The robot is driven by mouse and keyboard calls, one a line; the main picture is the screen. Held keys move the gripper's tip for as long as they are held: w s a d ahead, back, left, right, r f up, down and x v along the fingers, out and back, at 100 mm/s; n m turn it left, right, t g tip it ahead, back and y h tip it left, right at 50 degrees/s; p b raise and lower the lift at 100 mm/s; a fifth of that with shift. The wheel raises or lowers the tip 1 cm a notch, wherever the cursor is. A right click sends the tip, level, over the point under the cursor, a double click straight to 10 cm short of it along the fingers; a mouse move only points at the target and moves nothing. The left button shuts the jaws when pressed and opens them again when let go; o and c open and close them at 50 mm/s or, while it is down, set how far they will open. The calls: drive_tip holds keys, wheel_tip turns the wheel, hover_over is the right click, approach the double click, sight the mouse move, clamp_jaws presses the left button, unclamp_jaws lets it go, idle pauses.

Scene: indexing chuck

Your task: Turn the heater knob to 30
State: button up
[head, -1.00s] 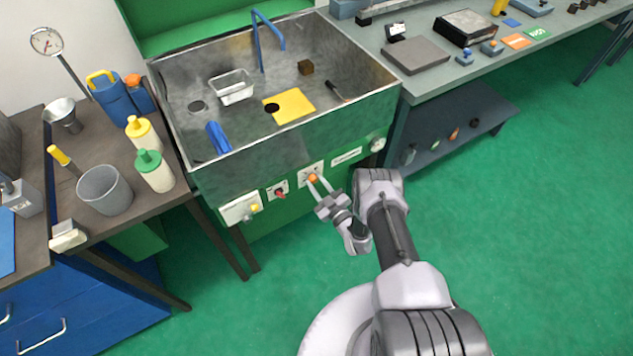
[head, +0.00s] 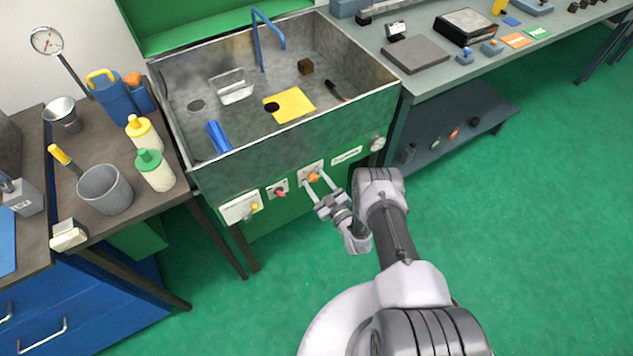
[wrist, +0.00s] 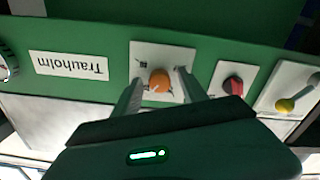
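The heater knob is an orange round knob (head: 313,177) on a white plate on the green front of the wash unit. It also shows in the wrist view (wrist: 160,80), where a short pale mark is visible on it. The scale figures are too small to read. My gripper (head: 316,177) is at the knob, with one finger on each side. In the wrist view my gripper (wrist: 158,86) is open, with a visible gap between the knob and each finger.
A red knob (head: 280,192) and a white box with a yellow knob (head: 254,208) sit left of the heater knob. A Trauholm label (head: 347,156) and a round dial (head: 377,144) are to its right. The steel basin (head: 270,135) is above. Green floor is clear to the right.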

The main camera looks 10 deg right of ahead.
drive_tip(key=p+v, duration=0.4)
drive_tip(key=v, duration=1.3)
drive_tip(key=shift+s, duration=0.2)
